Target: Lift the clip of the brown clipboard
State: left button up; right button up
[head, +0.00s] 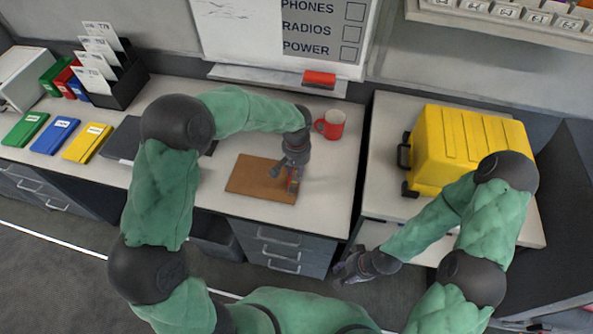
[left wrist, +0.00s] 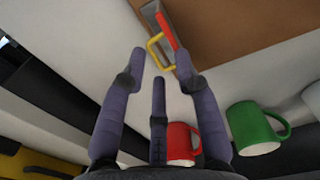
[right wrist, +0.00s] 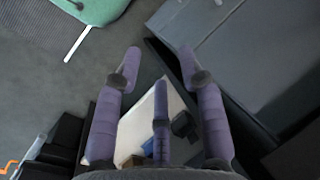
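The brown clipboard (head: 258,176) lies flat on the white desk, left of my left gripper (head: 292,172) in the head view. It also fills the top right of the left wrist view (left wrist: 245,25). Its clip (left wrist: 165,30) has a grey metal base, a red bar and a yellow loop. My left gripper is open, with its fingers pointing at the clip. The yellow loop appears between the fingertips; I cannot tell whether they touch it. In the head view the gripper partly hides the clip. My right gripper (head: 350,266) is open and empty, low in front of the desks.
A red mug (head: 333,126) stands behind my left gripper. A green mug (left wrist: 252,128) shows in the left wrist view. A dark laptop-like item (head: 125,140) lies left of the clipboard. A yellow case (head: 465,145) stands on the right desk. Desk right of the clipboard is clear.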

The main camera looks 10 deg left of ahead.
pick_arm(q)
notch_tip(320, 180, up, 6)
jog(key=p, duration=0.4)
jog(key=shift+r, duration=0.2)
pick_arm(e)
notch_tip(320, 180, up, 4)
jog(key=shift+r, duration=0.2)
